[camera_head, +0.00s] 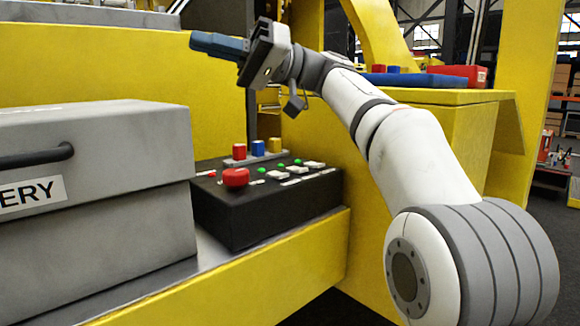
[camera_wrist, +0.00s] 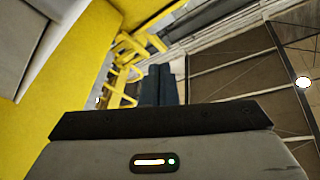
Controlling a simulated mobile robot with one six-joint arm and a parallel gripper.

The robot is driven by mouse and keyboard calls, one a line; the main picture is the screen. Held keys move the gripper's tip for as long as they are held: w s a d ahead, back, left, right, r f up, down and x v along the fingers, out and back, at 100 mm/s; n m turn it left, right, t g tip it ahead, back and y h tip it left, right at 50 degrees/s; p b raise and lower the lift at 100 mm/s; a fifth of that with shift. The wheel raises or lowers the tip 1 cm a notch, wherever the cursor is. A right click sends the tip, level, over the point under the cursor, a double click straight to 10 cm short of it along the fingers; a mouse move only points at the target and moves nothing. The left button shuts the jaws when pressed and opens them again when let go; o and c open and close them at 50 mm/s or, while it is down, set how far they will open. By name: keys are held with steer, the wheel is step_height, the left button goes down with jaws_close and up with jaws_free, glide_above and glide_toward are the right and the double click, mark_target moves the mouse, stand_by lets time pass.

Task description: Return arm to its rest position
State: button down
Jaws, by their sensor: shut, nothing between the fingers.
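My gripper (camera_head: 205,43) is at the upper left in the head view, at the end of my white and grey arm. Its blue fingers point left and are shut with nothing held between them. It is raised above the black control box and the grey battery box, apart from both. In the wrist view the two dark blue fingers (camera_wrist: 158,85) lie side by side, closed together, beyond the dark gripper body.
A grey battery box (camera_head: 90,190) stands at the left. Beside it is a black control box (camera_head: 275,210) with a red button (camera_head: 236,177) and coloured knobs. A yellow ledge (camera_head: 250,275) runs in front. A blue tray (camera_head: 405,80) and red box (camera_head: 460,74) sit behind my arm.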

steer(key=d+f+m+t+h+p, duration=0.35)
steer(key=f+m+t+p, duration=0.2)
steer(key=f, duration=0.25)
steer(key=d+f+m+t+h+p, duration=0.3)
steer(key=f+m+t+h+p, duration=0.1)
steer(key=f+m, duration=0.35)
steer(key=s+d+f+m+t+h+p, duration=0.1)
steer(key=s+d+f+h+p, duration=0.7)
steer(key=d+f, duration=1)
steer(key=s+d+m+h, duration=0.1)
steer(key=s+d+h, duration=0.1)
steer(key=s, duration=0.4)
steer(key=shift+s+m+h, duration=0.3)
steer(key=shift+s+h, duration=0.1)
steer(key=shift+h, duration=0.35)
